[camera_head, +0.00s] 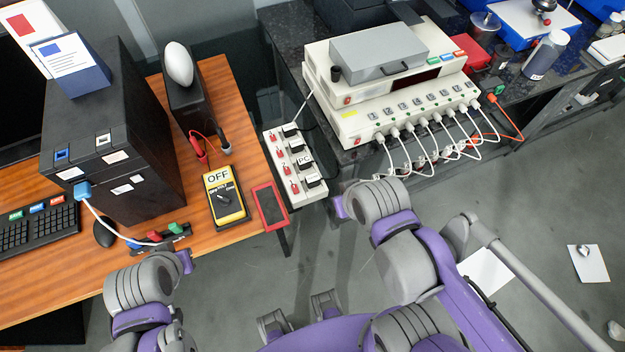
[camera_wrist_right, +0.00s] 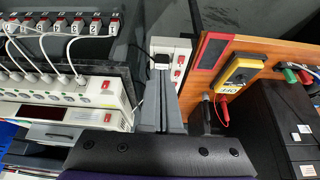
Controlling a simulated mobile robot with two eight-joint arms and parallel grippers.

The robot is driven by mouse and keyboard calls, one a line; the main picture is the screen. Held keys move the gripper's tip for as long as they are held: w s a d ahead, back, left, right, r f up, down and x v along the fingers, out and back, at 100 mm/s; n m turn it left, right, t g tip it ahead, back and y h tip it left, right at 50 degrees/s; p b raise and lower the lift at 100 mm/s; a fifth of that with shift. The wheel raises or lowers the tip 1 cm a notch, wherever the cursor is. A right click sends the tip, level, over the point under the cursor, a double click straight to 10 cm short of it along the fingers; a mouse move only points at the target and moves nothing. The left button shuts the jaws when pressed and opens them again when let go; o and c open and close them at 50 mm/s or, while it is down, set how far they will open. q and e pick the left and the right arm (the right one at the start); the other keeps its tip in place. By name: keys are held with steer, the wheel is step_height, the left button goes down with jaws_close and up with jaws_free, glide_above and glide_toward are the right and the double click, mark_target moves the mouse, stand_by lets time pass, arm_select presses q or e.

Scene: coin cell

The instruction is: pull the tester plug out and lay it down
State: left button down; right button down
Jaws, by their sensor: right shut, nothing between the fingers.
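The white power strip (camera_head: 300,194) stands beside the wooden desk, with several black plugs and red switches on it. One plug (camera_head: 305,160) carries a PC label; I cannot tell which plug is the tester's. In the right wrist view the strip (camera_wrist_right: 180,46) is ahead of my right gripper (camera_wrist_right: 161,84), with one black plug (camera_wrist_right: 161,61) near the fingertips. The right gripper is shut and empty; I cannot tell whether it touches the strip. The cream tester (camera_head: 420,105) with several white cables is on the dark bench. My left wrist is at the desk's front edge, its fingers hidden.
A yellow multimeter (camera_head: 226,198) reading OFF and a red-framed pad (camera_head: 270,206) lie near the desk's right edge (camera_head: 225,238). A black computer tower (camera_head: 140,165) stands further left. An orange cable (camera_head: 508,118) hangs at the tester's right end. The grey floor between is mostly clear.

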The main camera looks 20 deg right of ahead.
stand_by(0.4)
steer(key=c, duration=1.2)
jaws_free()
steer(key=shift+c, duration=0.2)
steer(key=shift+o, duration=1.1)
steer(key=shift+w, duration=0.25)
steer(key=o, duration=0.7)
steer(key=w+g, duration=0.1)
steer(key=w, duration=0.1)
steer(key=w+g+b, duration=0.1)
steer(key=w, duration=0.2)
steer(key=shift+w+a+f, duration=0.2)
steer(key=shift+w, duration=0.05)
steer(key=shift+o, duration=0.2)
steer(key=w+f+g, duration=0.1)
steer(key=w, duration=0.1)
steer(key=w+f+g, duration=0.1)
steer(key=w+f, duration=0.1)
steer(key=w, duration=0.1)
steer(key=w+f+g+b, duration=0.1)
steer(key=w+f, duration=0.1)
steer(key=w, duration=0.1)
steer(key=shift+w+a+f, duration=0.1)
steer(key=shift+a+f, duration=0.1)
steer(key=shift+a, duration=0.1)
steer(key=shift+w+f, duration=0.45)
steer(key=shift+f, duration=0.05)
steer(key=shift+f, duration=0.1)
